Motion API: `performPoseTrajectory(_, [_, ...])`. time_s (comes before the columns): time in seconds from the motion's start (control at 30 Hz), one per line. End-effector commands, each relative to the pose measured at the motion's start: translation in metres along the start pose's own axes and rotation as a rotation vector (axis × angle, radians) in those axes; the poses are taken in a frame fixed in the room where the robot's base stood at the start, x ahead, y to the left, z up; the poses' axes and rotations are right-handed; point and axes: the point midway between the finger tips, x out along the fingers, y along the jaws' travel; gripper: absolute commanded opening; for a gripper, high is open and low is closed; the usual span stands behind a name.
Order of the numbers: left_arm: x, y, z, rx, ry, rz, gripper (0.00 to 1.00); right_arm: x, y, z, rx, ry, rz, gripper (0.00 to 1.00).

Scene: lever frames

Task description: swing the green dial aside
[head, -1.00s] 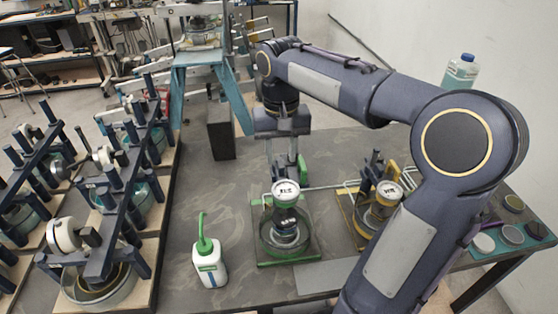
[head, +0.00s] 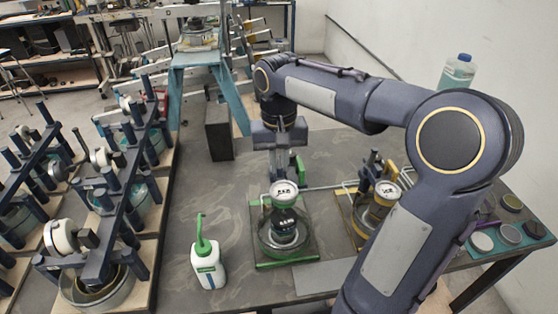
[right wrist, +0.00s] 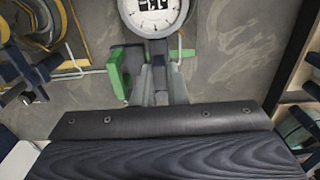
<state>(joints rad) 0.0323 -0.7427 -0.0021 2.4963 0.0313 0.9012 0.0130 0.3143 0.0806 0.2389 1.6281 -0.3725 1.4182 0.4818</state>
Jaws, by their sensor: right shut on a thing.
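The green dial (head: 284,188) has a round white face and sits above a glass dish on a green-edged base plate (head: 302,257). The fingers (right wrist: 158,70) point straight at the rim; the exact contact is partly hidden. A green upright block (right wrist: 118,76) stands beside the fingers. My left gripper is out of view.
A yellow-based dial stand (head: 386,193) is close on the right, partly behind my arm. A white bottle with a green spout (head: 208,266) stands front left of the green base. A dark block (head: 219,133) stands at the back left. Bare tabletop lies between.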

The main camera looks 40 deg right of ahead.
Motion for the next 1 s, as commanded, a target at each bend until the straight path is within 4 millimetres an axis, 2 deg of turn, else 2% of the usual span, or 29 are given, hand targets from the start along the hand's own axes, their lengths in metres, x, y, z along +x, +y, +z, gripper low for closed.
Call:
performPoseTrajectory(0.23, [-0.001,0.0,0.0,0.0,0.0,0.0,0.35,-0.001,-0.001,0.0,0.016,0.0,0.0,0.0])
performPoseTrajectory(0.47, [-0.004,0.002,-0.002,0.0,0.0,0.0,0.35,-0.002,-0.004,0.0,0.111,0.001,0.0,0.0])
performPoseTrajectory(1.0, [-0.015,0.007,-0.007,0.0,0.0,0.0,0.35,-0.002,-0.019,-0.006,0.591,0.0,-0.001,0.0])
